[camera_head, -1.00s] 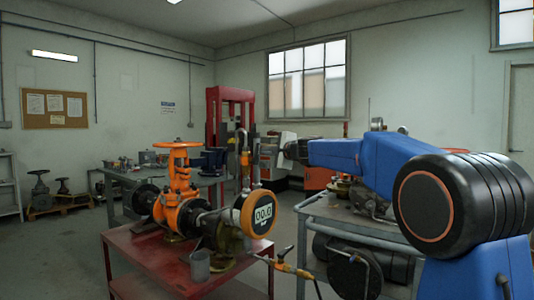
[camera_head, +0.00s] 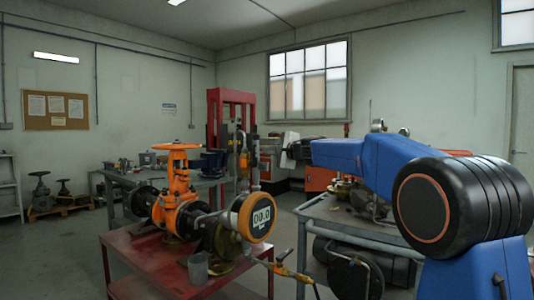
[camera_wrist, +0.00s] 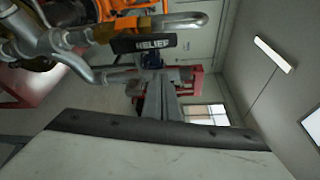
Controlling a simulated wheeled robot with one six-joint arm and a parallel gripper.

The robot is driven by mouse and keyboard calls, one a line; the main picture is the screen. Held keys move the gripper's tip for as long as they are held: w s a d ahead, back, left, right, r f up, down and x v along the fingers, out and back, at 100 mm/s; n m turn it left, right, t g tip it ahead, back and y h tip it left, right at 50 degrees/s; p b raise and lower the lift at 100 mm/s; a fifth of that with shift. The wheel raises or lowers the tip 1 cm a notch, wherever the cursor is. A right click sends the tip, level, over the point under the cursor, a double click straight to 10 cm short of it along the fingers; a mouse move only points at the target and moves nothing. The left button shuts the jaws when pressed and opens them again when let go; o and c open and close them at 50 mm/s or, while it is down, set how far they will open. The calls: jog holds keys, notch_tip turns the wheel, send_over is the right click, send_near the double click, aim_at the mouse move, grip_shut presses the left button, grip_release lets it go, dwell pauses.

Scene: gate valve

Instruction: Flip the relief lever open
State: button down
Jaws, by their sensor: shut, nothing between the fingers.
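In the wrist view, a black flat handle marked RELIEF (camera_wrist: 142,44), which looks like the relief lever, lies alongside an orange fitting (camera_wrist: 120,27) and a bent steel pipe (camera_wrist: 185,19). The picture is turned on its side. My gripper (camera_wrist: 160,92) shows as grey fingers, shut and empty, with a visible gap between them and the lever. In the head view, the upright relief pipe with its orange part (camera_head: 243,160) stands behind the round gauge (camera_head: 256,217); the lever is too small to make out. My arm reaches in from the right, its fingers not clear there.
A hose with a brass valve (camera_head: 282,269) hangs at the table's right. A grey cart (camera_head: 345,222) stands under my arm.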

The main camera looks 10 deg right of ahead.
jog(key=f+v, duration=0.1)
jog(key=v, duration=0.9)
jog(key=s+a+f+n+g+h, duration=0.1)
jog(key=s+f+n+g, duration=0.15)
jog(key=s+f, duration=0.5)
jog(key=s+f+n+g, duration=0.2)
jog(key=s+f+n, duration=0.2)
jog(key=s, duration=0.7)
jog(key=s+a+f+n+g+h, duration=0.1)
jog(key=s+f+n+g, duration=0.15)
jog(key=s+f, duration=0.45)
jog(key=s+d+f+n+g+h, duration=0.1)
jog(key=s+d+f+n+h, duration=0.1)
jog(key=s+f, duration=0.5)
jog(key=s+d+f+n+g+h, duration=0.1)
jog(key=s+d+f, duration=0.4)
jog(key=s, duration=0.7)
jog(key=s+d+f+n+g+h, duration=0.1)
jog(key=s+d+f+n+h, duration=0.1)
jog(key=s+f, duration=0.7)
jog(key=shift+s+d+n+h, duration=0.4)
jog(key=shift+s+d+n, duration=0.25)
jog(key=shift+d, duration=0.55)
jog(key=shift+w, duration=0.1)
